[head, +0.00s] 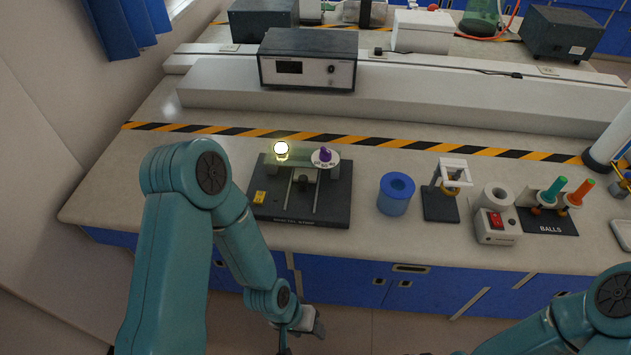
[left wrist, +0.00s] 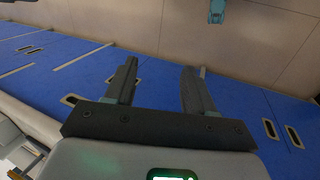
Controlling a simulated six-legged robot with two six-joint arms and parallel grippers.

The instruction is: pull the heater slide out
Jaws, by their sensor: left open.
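A black-based apparatus (head: 335,205) lies on the bench at centre left. I cannot tell which part is the heater slide. My left gripper (head: 305,325) is below the bench's front edge, apart from the apparatus. In the left wrist view its two dark fingers (left wrist: 160,70) are spread with nothing between them. My right gripper is outside the views; only its arm shows at lower right.
A blue cylinder (head: 396,193), a black stand with a white top (head: 440,204), a white box with a red switch (head: 496,226) and a "BALLS" base (head: 549,225) stand to the right. Blue cabinets (head: 345,275) front the bench. A striped strip (head: 400,144) runs behind.

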